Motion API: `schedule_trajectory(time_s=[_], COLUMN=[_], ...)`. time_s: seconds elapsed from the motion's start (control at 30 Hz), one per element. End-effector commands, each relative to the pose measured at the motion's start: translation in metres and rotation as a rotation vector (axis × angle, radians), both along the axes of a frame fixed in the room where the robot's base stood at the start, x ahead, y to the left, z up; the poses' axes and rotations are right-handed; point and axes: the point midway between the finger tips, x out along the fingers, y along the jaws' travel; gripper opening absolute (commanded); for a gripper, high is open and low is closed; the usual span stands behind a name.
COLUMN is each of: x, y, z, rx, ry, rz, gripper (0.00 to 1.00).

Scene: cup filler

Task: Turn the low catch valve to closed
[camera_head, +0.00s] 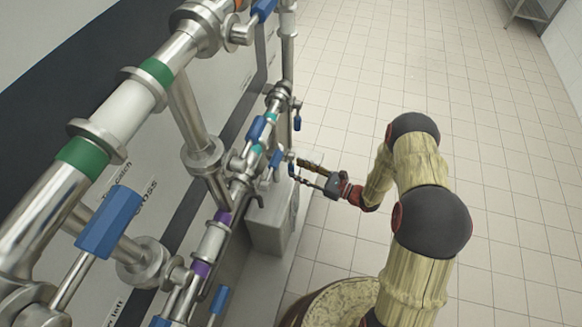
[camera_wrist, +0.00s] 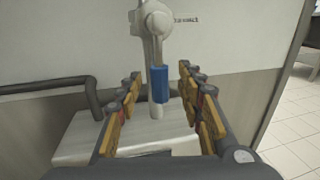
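In the wrist view, a valve with a blue-sleeved lever (camera_wrist: 159,86) hangs from a grey metal pipe fitting (camera_wrist: 155,22). The lever points down. My gripper (camera_wrist: 160,80) is open, with one finger on each side of the lever in the picture. No contact shows, and I cannot tell whether the lever is between the fingertips or just beyond them. In the head view, my gripper (camera_head: 306,172) is beside the lower pipework, close to small blue valve levers (camera_head: 276,160). The label behind the valve is too blurred to read, so I cannot confirm its name.
Steel pipes with green bands (camera_head: 82,158) and a large blue lever (camera_head: 108,222) fill the left of the head view. A grey box (camera_head: 270,226) stands below the pipework. A dark bent pipe (camera_wrist: 62,83) is left of my fingers. The tiled floor (camera_head: 345,80) is clear.

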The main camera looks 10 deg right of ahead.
Motion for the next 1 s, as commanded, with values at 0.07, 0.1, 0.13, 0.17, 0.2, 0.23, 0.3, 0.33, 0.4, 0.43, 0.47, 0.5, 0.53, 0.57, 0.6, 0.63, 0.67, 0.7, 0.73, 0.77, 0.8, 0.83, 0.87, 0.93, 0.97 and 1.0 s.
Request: schedule_trajectory(time_s=[0.07,0.1,0.13,0.17,0.2,0.23,0.3,0.33,0.4,0.43,0.47,0.5,0.53,0.57,0.6,0.63,0.67,0.7,0.73,0.77,0.8,0.83,0.87,0.93,0.97,1.0], x=[0.006,0.009,0.011,0.013,0.015,0.016,0.019,0.02,0.021,0.021,0.021,0.021,0.021,0.021,0.021,0.021,0.021,0.021,0.021,0.021,0.021,0.021,0.021,0.021,0.021,0.021], y=[0.012,0.016,0.019,0.022,0.025,0.027,0.03,0.031,0.032,0.033,0.033,0.033,0.032,0.032,0.032,0.032,0.032,0.032,0.032,0.032,0.032,0.032,0.032,0.032,0.032,0.032], z=[-0.002,-0.002,-0.002,-0.002,-0.001,-0.001,-0.001,-0.001,-0.001,0.0,0.0,0.0,0.0,0.0,0.0,0.0,0.0,0.0,0.0,0.0,0.0,0.0,0.0,0.0,0.0,0.0], rx=[-0.001,-0.001,-0.001,0.0,0.0,0.0,0.0,-0.001,-0.001,0.0,-0.001,-0.001,-0.001,-0.001,-0.001,-0.001,-0.001,-0.001,-0.001,-0.001,-0.001,-0.001,-0.001,-0.001,-0.001,-0.001], ry=[-0.001,-0.001,-0.001,0.0,0.0,0.0,0.0,0.001,0.001,0.001,0.001,0.001,0.001,0.001,0.001,0.001,0.001,0.001,0.001,0.001,0.001,0.001,0.001,0.001,0.001,0.001], rz=[0.003,0.004,0.003,0.002,0.003,0.003,0.001,0.0,0.0,0.0,0.0,0.0,0.0,0.0,0.0,0.0,0.0,0.0,0.0,0.0,0.0,0.0,0.0,0.0,0.0,0.0], gripper=[0.38,0.38,0.38,0.38,0.38,0.38,0.38,0.38,0.38,0.38,0.38,0.38,0.38,0.38,0.38,0.37,0.35,0.33,0.31,0.3,0.27,0.26,0.24,0.2,0.18,0.16])
